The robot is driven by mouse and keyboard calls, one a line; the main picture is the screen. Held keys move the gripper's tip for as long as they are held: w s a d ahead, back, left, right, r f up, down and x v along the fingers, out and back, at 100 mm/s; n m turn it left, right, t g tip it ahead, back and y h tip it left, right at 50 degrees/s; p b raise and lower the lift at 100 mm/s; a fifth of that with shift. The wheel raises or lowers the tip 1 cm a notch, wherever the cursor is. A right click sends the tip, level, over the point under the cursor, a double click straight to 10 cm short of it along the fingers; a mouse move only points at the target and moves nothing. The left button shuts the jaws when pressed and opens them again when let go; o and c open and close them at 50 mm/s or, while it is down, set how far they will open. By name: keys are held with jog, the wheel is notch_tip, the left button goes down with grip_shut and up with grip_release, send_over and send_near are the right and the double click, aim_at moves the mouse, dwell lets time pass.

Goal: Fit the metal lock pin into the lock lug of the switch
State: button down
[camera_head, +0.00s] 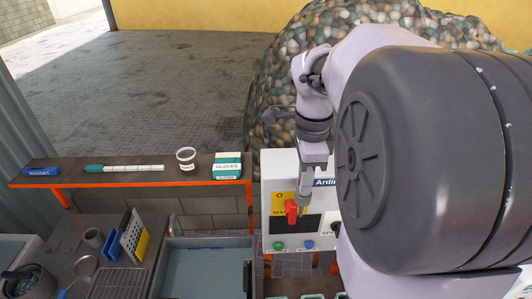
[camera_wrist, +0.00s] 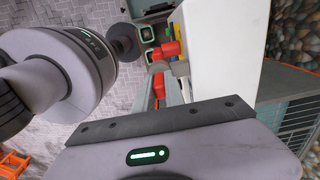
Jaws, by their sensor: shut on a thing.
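The red switch (camera_head: 291,212) sits on a yellow plate on the front of the white control box (camera_head: 270,180). In the wrist view, red parts of the switch (camera_wrist: 170,49) show beside the white box wall, just beyond the fingers. My gripper (camera_head: 303,196) points down at the switch, close in front of the box. In the wrist view my gripper (camera_wrist: 170,82) is shut, its fingers seen edge-on. The metal lock pin between them is mostly hidden. A small grey metal piece (camera_wrist: 181,68) shows by the fingertips; I cannot tell whether it is pin or lug.
Green and blue buttons (camera_head: 308,244) are below the switch. A shelf (camera_head: 120,177) on the left bears a gloves box (camera_head: 228,165), a cup (camera_head: 186,158) and a rod. Below are a grey tray (camera_head: 205,270) and small tools. A pile of pebbles (camera_head: 275,80) rises behind the box.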

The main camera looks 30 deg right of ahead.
jog(key=c, duration=1.3)
grip_release()
notch_tip(320, 180, up, 18)
jog(key=p, duration=0.4)
jog(key=shift+f, duration=0.25)
